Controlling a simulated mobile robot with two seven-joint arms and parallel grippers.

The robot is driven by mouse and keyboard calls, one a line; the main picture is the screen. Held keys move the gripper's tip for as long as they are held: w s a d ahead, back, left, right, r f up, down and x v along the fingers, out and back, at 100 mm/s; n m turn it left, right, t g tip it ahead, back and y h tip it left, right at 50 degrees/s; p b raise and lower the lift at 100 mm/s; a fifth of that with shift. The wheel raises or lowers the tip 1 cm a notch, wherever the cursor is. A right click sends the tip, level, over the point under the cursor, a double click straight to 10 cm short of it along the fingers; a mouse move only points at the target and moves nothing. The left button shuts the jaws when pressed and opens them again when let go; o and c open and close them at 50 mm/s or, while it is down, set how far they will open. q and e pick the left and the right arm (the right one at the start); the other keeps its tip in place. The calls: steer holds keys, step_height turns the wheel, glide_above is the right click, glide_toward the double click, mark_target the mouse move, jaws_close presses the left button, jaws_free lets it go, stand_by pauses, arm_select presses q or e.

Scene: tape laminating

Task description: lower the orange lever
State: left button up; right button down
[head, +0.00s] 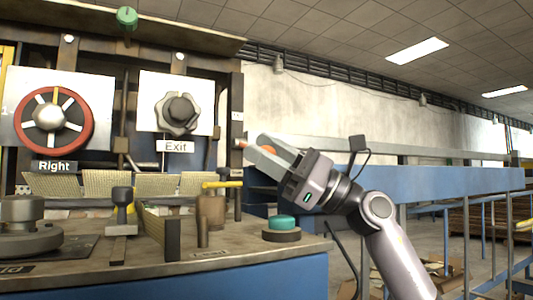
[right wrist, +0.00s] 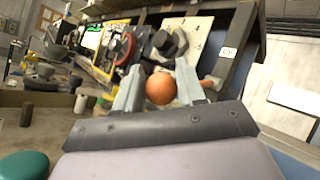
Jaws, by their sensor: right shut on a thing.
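The orange lever shows as a round orange knob (right wrist: 161,88) in the right wrist view, between the two fingers of my right gripper (right wrist: 160,92). In the head view only a little of the orange knob (head: 266,150) shows between the fingers, and the lever's shaft is hidden. My right gripper (head: 262,154) reaches in from the right and is shut on the knob, beside the right edge of the machine panel. My left gripper is not in view.
A red wheel (head: 82,117) and a dark star knob (head: 180,112) above the "Exit" label are on the panel. A teal button (head: 282,222) stands on the console's right corner, below my gripper. A blue beam (head: 440,187) runs to the right.

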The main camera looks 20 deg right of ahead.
steer(key=shift+w+a+f, duration=0.15)
steer(key=shift+w+f, duration=0.05)
steer(key=shift+f, duration=0.3)
steer(key=c, duration=1)
jaws_free()
steer(key=shift+o, duration=1.1)
arm_select(q)
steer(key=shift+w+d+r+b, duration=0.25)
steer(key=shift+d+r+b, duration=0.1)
steer(key=shift+b, duration=0.2)
arm_select(e)
steer(key=v, duration=0.7)
steer(key=shift+s+d+r, duration=0.2)
steer(key=shift+d, duration=0.05)
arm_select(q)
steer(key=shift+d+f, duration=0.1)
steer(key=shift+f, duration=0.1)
